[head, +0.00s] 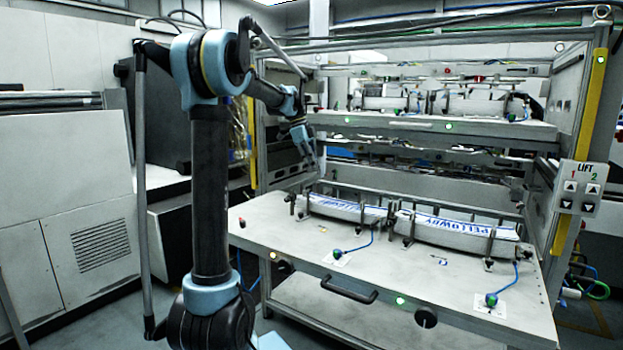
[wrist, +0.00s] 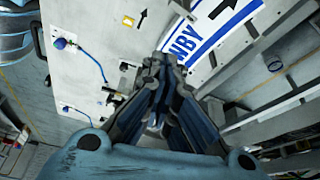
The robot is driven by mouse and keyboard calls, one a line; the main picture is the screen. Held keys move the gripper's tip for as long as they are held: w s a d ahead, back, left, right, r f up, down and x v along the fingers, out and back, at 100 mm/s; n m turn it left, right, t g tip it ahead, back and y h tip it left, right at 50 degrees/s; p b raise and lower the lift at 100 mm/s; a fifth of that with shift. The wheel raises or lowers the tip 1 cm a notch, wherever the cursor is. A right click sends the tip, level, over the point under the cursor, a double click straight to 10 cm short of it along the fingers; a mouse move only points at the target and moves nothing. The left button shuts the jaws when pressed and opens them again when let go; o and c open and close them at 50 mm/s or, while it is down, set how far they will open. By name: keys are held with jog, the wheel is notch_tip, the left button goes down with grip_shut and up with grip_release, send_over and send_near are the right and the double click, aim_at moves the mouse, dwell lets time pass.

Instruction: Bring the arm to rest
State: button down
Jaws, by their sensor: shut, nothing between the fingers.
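My arm stands at the left of the head view, its column upright and its upper links bent over to the right. My gripper (head: 312,160) hangs above the back left part of the pulled-out table (head: 290,238), pointing down and apart from it. In the wrist view my gripper (wrist: 160,68) is shut with nothing between its fingers. Beyond the fingertips lies a label stack with blue and white print (wrist: 205,32).
Two label stacks, left (head: 345,208) and right (head: 450,232), lie in holders on the table. A loaded upper shelf (head: 430,127) stands behind. A yellow post (head: 580,150) and a LIFT panel (head: 580,188) are at right. A grey cabinet (head: 70,200) stands left.

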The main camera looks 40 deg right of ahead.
jog(key=a+f+n+t, duration=0.25)
jog(key=a+n, duration=0.45)
jog(key=a, duration=0.8)
jog(key=a+f+n+t, duration=0.1)
jog(key=a+f+n, duration=0.2)
jog(key=a+n, duration=0.85)
jog(key=s+a+f+n, duration=0.3)
jog(key=s+a+f, duration=0.2)
jog(key=a, duration=0.3)
jog(key=s+a+f+n+t+y, duration=0.1)
jog(key=s+a+f+n, duration=0.3)
jog(key=a+f, duration=0.3)
jog(key=s+a+f+n+t+y, duration=0.1)
jog(key=s+a+f+n, duration=0.3)
jog(key=a, duration=0.6)
notch_tip(320, 180, down, 3)
jog(key=s, duration=0.2)
jog(key=shift+s, duration=0.35)
jog(key=shift+s, duration=0.1)
